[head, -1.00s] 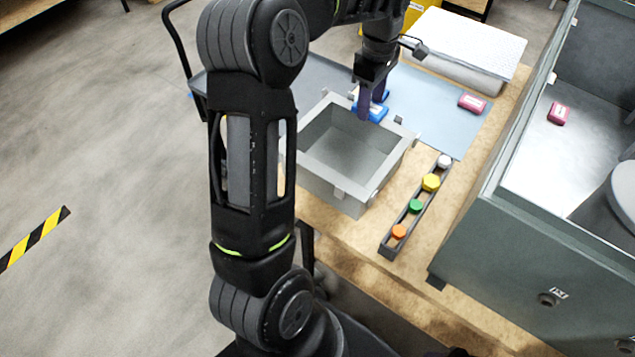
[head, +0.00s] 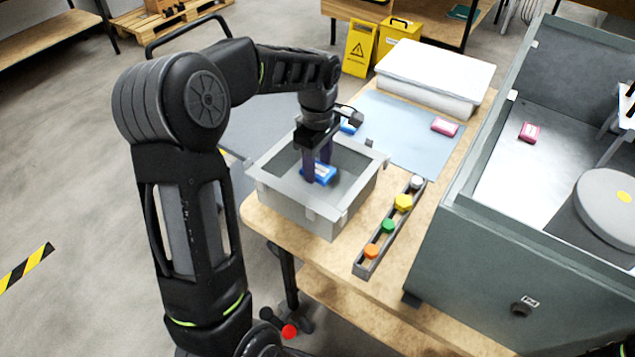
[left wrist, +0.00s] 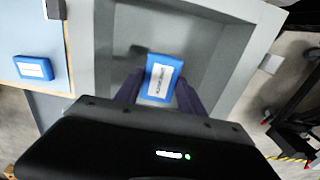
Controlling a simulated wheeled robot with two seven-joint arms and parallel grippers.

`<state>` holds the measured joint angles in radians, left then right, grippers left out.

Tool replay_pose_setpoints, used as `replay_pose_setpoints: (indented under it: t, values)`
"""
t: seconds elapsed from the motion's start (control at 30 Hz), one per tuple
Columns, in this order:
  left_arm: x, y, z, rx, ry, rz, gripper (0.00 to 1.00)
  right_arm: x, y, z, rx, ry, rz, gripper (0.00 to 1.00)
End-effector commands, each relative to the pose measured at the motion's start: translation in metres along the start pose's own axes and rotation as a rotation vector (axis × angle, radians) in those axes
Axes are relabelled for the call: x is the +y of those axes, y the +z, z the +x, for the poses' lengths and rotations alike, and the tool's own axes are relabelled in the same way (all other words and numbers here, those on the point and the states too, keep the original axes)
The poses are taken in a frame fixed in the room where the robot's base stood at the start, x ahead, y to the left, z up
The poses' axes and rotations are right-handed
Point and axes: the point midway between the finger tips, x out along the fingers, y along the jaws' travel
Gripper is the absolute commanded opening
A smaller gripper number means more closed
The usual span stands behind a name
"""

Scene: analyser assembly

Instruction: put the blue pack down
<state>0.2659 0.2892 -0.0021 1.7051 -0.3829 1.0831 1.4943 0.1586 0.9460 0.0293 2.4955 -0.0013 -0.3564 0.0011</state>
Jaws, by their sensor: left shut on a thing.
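The blue pack (head: 322,172) with a white label is between the fingers of my left gripper (head: 318,172), which is shut on it. In the head view it is over the inside of the grey open bin (head: 290,208). In the left wrist view the pack (left wrist: 163,78) sits between the two dark fingers, with the bin floor and walls around it. I cannot tell whether the pack touches the bin floor. My right gripper is not in view.
Another blue pack (head: 349,124) lies on the blue mat (head: 400,130) behind the bin, and a red pack (head: 444,127) lies farther right. A rack (head: 365,262) with several coloured caps stands right of the bin. The large grey analyser housing (head: 480,250) is at the right.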

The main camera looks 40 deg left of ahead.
Motion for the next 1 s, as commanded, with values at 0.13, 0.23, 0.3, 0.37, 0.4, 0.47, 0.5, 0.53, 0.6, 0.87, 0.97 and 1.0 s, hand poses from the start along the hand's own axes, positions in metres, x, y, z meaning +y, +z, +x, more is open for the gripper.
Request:
replay_pose_setpoints:
  t: [0.13,0.23,0.3,0.37,0.4,0.47,0.5,0.53,0.6,0.87,0.97,1.0]
  values:
    - [0.000,0.000,0.019,0.000,-0.001,0.000,0.06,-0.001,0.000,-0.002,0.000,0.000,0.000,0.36]
    - [0.000,0.000,0.021,0.000,0.001,0.000,0.06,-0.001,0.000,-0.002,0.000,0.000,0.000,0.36]
    - [0.000,0.000,0.021,0.001,0.001,0.000,0.06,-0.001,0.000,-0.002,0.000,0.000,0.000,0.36]
    - [0.000,0.000,0.021,0.000,0.001,0.000,0.06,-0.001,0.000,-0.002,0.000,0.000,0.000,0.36]
    - [0.000,0.000,0.021,0.000,0.001,0.000,0.06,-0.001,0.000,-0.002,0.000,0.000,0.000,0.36]
    - [0.000,0.000,0.022,0.000,0.000,-0.001,0.06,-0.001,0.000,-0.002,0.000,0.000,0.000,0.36]
    - [0.000,0.000,0.025,0.000,-0.001,-0.001,0.06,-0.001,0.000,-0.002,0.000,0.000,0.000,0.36]
    - [0.000,0.000,0.027,0.000,-0.001,-0.001,0.06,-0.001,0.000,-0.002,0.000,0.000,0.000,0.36]
    - [-0.001,0.000,0.036,-0.001,-0.002,-0.001,0.06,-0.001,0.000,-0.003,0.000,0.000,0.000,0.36]
    - [0.000,0.000,0.059,0.000,0.001,-0.001,0.06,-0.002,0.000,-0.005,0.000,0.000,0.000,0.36]
    - [0.000,0.000,0.058,0.000,0.001,0.000,0.06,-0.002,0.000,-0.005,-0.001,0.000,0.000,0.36]
    - [0.000,0.000,0.058,0.000,0.001,0.000,0.06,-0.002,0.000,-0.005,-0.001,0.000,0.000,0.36]
